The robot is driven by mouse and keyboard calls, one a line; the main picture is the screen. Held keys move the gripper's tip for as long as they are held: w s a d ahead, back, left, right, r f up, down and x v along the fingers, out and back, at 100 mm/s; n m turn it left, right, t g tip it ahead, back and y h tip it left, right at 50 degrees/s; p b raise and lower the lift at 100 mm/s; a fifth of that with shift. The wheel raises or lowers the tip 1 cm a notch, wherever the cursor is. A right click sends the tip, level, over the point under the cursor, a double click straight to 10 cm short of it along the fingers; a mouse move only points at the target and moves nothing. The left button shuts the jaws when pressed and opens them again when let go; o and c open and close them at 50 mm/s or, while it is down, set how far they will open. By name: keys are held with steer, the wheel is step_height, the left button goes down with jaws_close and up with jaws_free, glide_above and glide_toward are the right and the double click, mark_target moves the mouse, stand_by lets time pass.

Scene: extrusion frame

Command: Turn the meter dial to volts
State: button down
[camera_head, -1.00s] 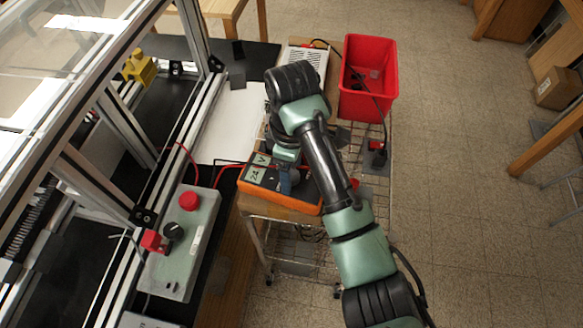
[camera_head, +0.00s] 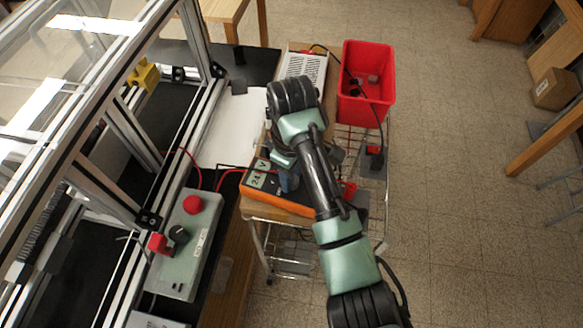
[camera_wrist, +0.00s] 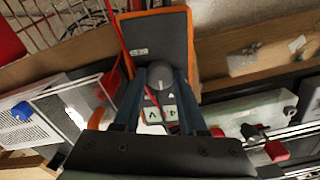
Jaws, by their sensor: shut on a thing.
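The meter (camera_head: 284,208) is an orange-cased box with a dark face, lying on the wooden top of a wire cart. Its lit display (camera_head: 259,180) appears to read 24 V; it also shows upside down in the wrist view (camera_wrist: 160,116). In the wrist view the round grey dial (camera_wrist: 161,77) sits in the middle of the meter's dark face (camera_wrist: 160,35). My gripper (camera_wrist: 160,80) has its two blue-grey fingers on either side of the dial, shut on it. The dial's pointer mark is too small to read. In the head view my arm hides the dial.
Red leads run from the meter's left side. A grey-green control box (camera_head: 186,255) with a red button stands to the left, beside the extrusion frame (camera_head: 135,220). A red bin (camera_head: 366,105) and a white vented unit (camera_head: 303,68) are behind. Tiled floor (camera_head: 450,220) is free to the right.

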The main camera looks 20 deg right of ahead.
mark_target(292, 179)
steer(key=shift+c, duration=2.3)
jaws_free()
step_height(292, 179, up, 13)
steer(key=p, duration=0.7)
